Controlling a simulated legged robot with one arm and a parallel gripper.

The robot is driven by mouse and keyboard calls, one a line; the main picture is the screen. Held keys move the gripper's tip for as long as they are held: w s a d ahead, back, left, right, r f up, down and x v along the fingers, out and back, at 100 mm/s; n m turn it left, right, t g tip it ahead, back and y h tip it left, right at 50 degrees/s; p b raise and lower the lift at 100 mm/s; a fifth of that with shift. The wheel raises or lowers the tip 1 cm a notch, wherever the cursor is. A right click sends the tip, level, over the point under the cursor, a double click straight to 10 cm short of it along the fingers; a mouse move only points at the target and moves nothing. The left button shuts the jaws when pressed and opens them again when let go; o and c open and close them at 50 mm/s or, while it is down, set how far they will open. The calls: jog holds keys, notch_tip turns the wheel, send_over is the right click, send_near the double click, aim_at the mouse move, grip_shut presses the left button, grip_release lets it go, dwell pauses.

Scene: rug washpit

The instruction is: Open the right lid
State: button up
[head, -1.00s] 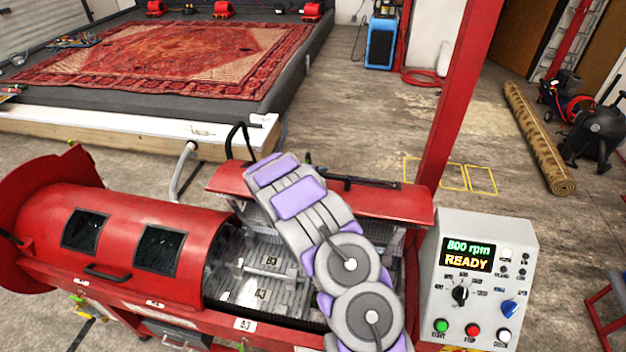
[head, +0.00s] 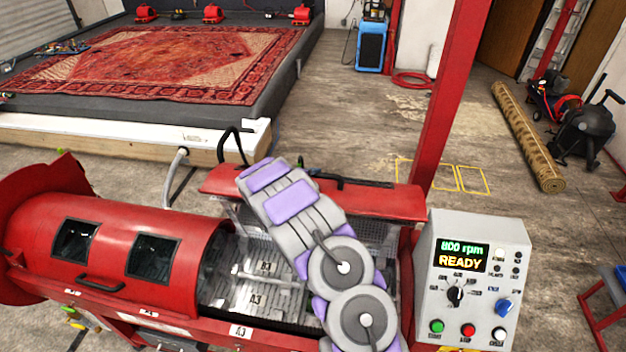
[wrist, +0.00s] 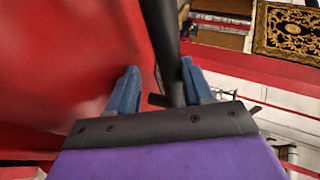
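The right lid (head: 385,200) of the red machine is raised and tipped back, showing its top edge. The metal drum interior (head: 255,285) below it is exposed. A black handle bar (head: 345,182) runs along the lid. My arm reaches across the opening to the lid, and my gripper is hidden in the head view. In the wrist view my gripper (wrist: 160,78) has its two blue fingers apart, with a black bar (wrist: 162,35) between them. A gap shows beside the left finger; contact on the right is unclear. A red curved surface (wrist: 60,60) fills the left side.
The left lid (head: 115,245) is down, with two dark windows and a handle. A control box (head: 470,285) reading "800 rpm READY" stands right of the machine, with a red post (head: 445,110) behind.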

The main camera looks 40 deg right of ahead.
jog(key=shift+a+r, duration=0.15)
jog(key=shift+a, duration=0.3)
jog(key=b+v, duration=0.1)
jog(key=v, duration=1.5)
jog(key=shift+a+b, duration=0.2)
jog(key=shift+b, duration=0.1)
jog(key=shift+s+r, duration=0.1)
jog(key=shift+s, duration=0.1)
